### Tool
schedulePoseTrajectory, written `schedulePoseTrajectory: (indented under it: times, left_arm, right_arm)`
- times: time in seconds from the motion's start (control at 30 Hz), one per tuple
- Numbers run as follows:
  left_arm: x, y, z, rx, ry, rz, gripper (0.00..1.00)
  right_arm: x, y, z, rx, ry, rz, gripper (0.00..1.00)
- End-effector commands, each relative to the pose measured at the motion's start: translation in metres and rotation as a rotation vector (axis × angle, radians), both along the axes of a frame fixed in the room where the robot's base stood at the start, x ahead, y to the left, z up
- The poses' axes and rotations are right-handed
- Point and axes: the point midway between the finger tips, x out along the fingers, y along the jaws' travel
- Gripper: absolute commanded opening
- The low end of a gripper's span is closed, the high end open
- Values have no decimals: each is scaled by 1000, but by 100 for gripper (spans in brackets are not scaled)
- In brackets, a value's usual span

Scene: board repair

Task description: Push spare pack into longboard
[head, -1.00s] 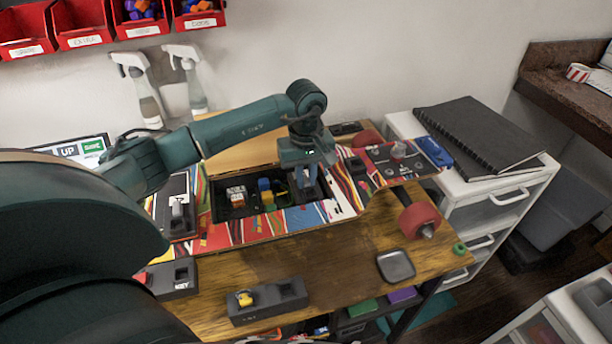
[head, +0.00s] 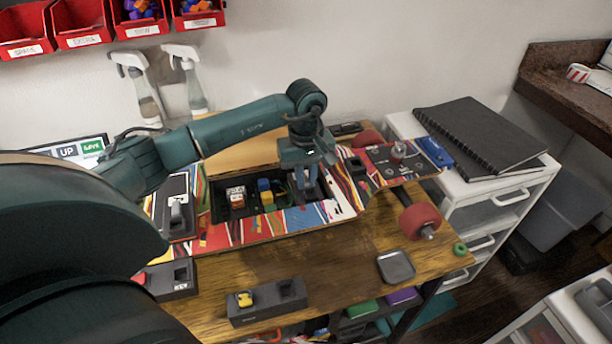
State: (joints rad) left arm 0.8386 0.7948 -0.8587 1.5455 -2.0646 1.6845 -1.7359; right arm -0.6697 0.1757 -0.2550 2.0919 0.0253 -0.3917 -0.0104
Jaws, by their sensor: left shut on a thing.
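The longboard (head: 330,212) lies on the wooden workbench, with colourful stripes and an open dark compartment (head: 222,207) in its middle. Inside the compartment are a white-and-red block (head: 236,196), a blue-and-yellow block (head: 266,191) and a green part. My left gripper (head: 307,196) points down into the right end of the compartment. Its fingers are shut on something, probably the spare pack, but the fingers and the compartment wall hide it. I cannot tell how deep it sits. My right gripper is not in view.
A black holder (head: 267,303) with a yellow piece stands at the bench's front. A dark square tray (head: 396,266) lies right of it. A red wheel (head: 420,221) juts out at the board's right. A white drawer cabinet (head: 500,200) adjoins at right.

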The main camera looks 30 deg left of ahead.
Motion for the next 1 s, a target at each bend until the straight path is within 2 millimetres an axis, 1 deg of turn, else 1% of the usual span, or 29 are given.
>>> schedulePoseTrajectory:
  times: [0.5,1.0]
  left_arm:
    - [1,0,-6,-1,-3,0,0]
    - [1,0,-7,-1,-2,0,0]
  right_arm:
    - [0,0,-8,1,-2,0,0]
    - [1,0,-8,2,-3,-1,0]
